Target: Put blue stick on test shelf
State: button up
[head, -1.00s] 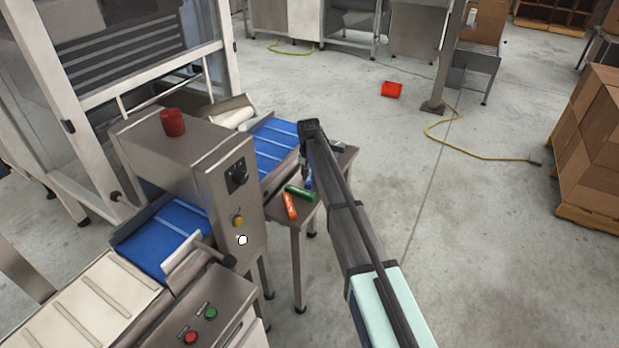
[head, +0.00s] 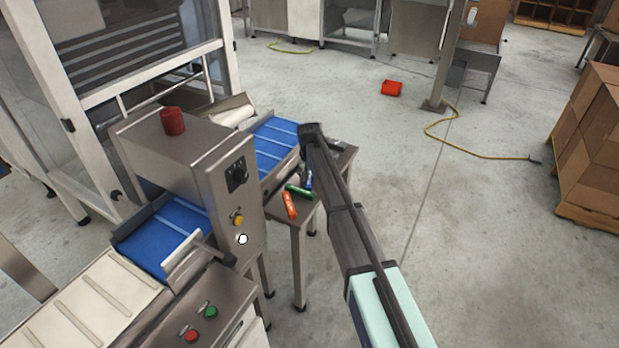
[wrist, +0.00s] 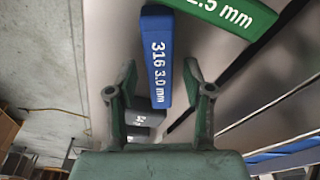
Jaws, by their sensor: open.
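The blue stick (wrist: 157,60), marked "316 3.0 mm", lies on the small metal table. In the wrist view its near end lies between the spread fingers of my gripper (wrist: 160,90), which is open and not touching it as far as I can see. In the head view only a bit of the blue stick (head: 308,180) shows beside my arm, and my gripper is mostly hidden behind the arm. The green stick (head: 299,191) lies beside the blue one; it also shows at the top of the wrist view (wrist: 235,12). I cannot pick out a test shelf with certainty.
An orange stick (head: 289,205) lies at the front of the metal table (head: 298,222). Dark grey pieces (wrist: 140,117) lie near the blue stick. The blue conveyor belt (head: 274,146) and the metal machine housing (head: 190,150) stand close on the left. Open floor lies to the right.

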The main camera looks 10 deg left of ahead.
aim_at(309, 181)
notch_tip(309, 181, up, 12)
jog(key=s+b, duration=0.1)
jog(key=shift+s, duration=0.4)
jog(key=shift+f, duration=0.1)
